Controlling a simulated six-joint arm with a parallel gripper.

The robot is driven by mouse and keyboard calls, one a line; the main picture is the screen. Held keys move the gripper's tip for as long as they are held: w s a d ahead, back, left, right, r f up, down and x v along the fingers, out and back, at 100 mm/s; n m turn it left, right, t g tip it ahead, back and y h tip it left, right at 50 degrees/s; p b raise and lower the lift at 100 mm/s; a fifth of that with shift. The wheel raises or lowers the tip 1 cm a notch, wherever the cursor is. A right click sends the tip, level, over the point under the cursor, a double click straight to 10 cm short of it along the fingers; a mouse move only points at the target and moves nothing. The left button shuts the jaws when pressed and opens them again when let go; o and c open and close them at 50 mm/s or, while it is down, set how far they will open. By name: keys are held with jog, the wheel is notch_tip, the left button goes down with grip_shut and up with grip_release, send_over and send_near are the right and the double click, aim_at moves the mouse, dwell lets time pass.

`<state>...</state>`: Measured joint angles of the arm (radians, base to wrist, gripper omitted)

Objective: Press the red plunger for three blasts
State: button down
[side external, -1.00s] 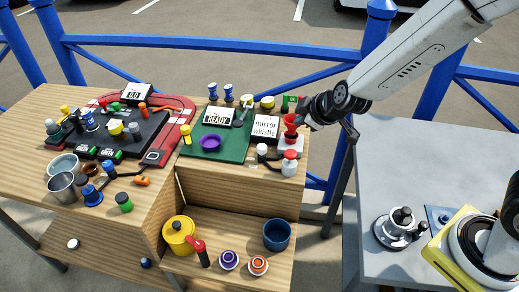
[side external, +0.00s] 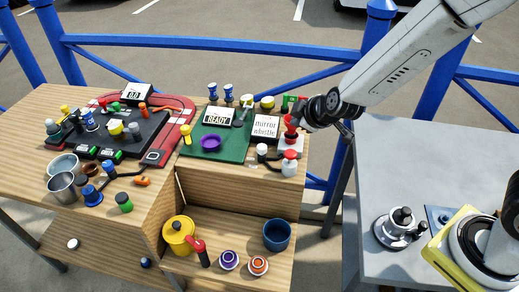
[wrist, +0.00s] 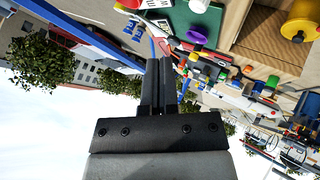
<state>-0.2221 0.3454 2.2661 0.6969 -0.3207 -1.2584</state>
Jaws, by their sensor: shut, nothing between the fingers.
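The red plunger (side external: 290,133) stands on a white base (side external: 285,145) at the right end of the wooden bench in the side view. My gripper (side external: 299,113) comes in from the upper right, shut and empty, with its tips at the top of the plunger. The tips partly hide the plunger's top, and I cannot tell for certain whether they touch it. In the wrist view the shut fingers (wrist: 160,68) stick out side by side. Red parts show past them there, but I cannot tell which is the plunger.
A white bottle with a red cap (side external: 290,165) stands just in front of the plunger. A "mirror whistle" sign (side external: 265,127) is to its left, beside a green mat (side external: 233,152) with a READY display (side external: 217,117). Blue railing (side external: 210,42) runs behind. A grey table (side external: 440,150) is at right.

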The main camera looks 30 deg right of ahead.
aim_at(292, 153)
jog(key=shift+f, duration=3.9)
jog(key=shift+f, duration=1.65)
dwell(1.0)
jog(key=shift+r, duration=0.1)
dwell(0.4)
jog(key=shift+r, duration=1.55)
